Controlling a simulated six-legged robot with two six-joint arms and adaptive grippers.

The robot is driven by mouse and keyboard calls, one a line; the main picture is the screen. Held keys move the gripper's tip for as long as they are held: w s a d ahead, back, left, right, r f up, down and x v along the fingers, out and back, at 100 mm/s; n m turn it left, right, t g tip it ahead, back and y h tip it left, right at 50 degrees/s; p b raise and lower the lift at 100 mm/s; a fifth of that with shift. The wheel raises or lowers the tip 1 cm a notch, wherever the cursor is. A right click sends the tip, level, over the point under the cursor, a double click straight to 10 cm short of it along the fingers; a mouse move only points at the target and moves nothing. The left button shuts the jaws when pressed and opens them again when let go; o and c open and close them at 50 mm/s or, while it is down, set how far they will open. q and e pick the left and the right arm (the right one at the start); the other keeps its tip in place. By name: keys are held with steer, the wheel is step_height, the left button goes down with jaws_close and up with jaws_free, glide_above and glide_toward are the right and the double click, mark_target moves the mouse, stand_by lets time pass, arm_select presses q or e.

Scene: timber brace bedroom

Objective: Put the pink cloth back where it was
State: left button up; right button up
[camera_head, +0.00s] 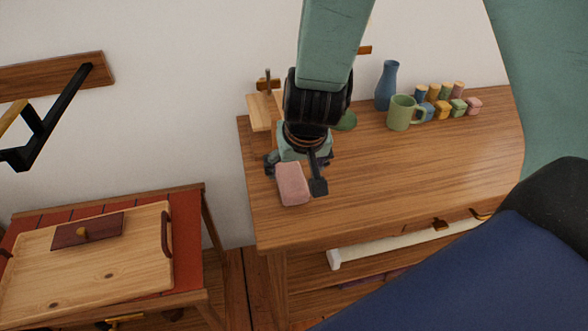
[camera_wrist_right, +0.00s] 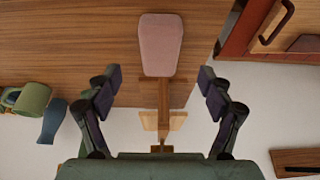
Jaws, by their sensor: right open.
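The pink cloth (camera_head: 292,184) is a small, rounded pad shape near the left end of the wooden table (camera_head: 420,165). It also shows in the right wrist view (camera_wrist_right: 160,45), at the end of a wooden piece (camera_wrist_right: 164,95). I cannot tell whether it rests on that piece or on the tabletop. My right gripper (camera_head: 294,174) is open and empty above the table, close to the cloth. In the right wrist view its fingers (camera_wrist_right: 157,78) are spread wide, with the cloth beyond them, between their lines. My left gripper is not in view.
A light wooden stand (camera_head: 262,112) is at the table's back left. A blue vase (camera_head: 387,86), green mug (camera_head: 401,113) and several small coloured jars (camera_head: 442,109) stand at the back. A wooden tray (camera_head: 120,262) lies on the lower left table. The table's right front is clear.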

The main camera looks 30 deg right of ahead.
steer(key=shift+v, duration=2)
